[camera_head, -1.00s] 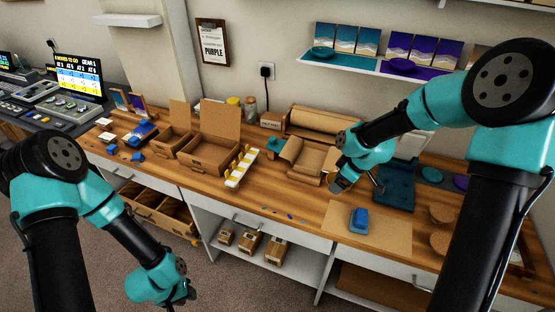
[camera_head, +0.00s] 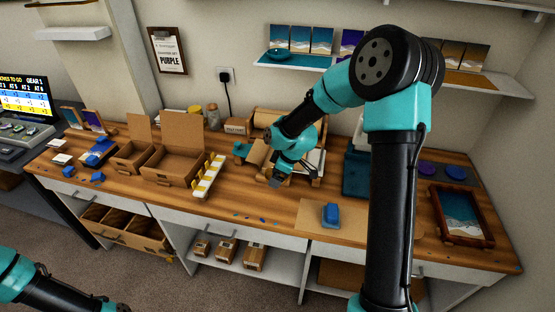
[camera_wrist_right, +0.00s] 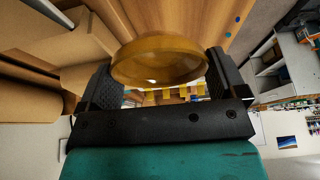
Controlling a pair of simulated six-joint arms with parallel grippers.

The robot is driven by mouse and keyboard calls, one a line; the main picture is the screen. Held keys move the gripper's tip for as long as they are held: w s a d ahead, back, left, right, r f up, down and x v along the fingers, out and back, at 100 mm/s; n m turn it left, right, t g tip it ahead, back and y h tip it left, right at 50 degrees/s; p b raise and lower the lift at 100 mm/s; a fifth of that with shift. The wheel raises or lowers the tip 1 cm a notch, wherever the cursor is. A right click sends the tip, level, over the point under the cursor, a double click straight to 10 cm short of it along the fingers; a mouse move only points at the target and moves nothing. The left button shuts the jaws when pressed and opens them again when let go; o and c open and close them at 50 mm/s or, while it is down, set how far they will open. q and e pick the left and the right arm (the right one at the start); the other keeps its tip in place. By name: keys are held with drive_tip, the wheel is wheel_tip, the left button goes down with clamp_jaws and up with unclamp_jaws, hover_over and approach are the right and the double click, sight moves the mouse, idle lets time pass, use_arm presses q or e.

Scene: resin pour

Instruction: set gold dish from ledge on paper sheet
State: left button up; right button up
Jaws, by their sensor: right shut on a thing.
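My right gripper (camera_head: 276,182) is over the workbench, just in front of the brown paper roll. In the right wrist view, the gold dish (camera_wrist_right: 160,58) sits between the two fingers of my right gripper (camera_wrist_right: 158,85), which are shut on it. I cannot make out the dish in the head view. A brown paper sheet (camera_head: 257,158) hangs from the roll, partly hidden by my right arm. The wall ledge (camera_head: 505,88) at the upper right carries gold-toned pictures and a gold strip.
A blue object (camera_head: 331,214) stands on a tan mat (camera_head: 308,212) right of the gripper. A white rack with yellow pieces (camera_head: 207,178) and open cardboard boxes (camera_head: 182,160) stand to the left. A framed picture (camera_head: 461,215) lies at the right.

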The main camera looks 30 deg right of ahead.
drive_tip(key=w+d, duration=0.2)
drive_tip(key=w, duration=0.2)
drive_tip(key=w+d+f, duration=0.1)
drive_tip(key=w+d, duration=0.2)
drive_tip(key=w, duration=0.1)
drive_tip(key=w+d, duration=0.2)
drive_tip(key=w, duration=0.2)
drive_tip(key=shift+w+d+f, duration=0.1)
drive_tip(key=shift+d+f, duration=0.05)
drive_tip(key=shift+d, duration=0.05)
drive_tip(key=shift+w+d, duration=0.1)
drive_tip(key=shift+w, duration=0.05)
drive_tip(key=shift+w+d+f, duration=0.1)
drive_tip(key=shift+f, duration=1.7)
drive_tip(key=shift+f, duration=0.2)
drive_tip(key=o, duration=0.7)
drive_tip(key=shift+o, duration=0.2)
drive_tip(key=shift+r, duration=0.15)
drive_tip(key=v, duration=1.2)
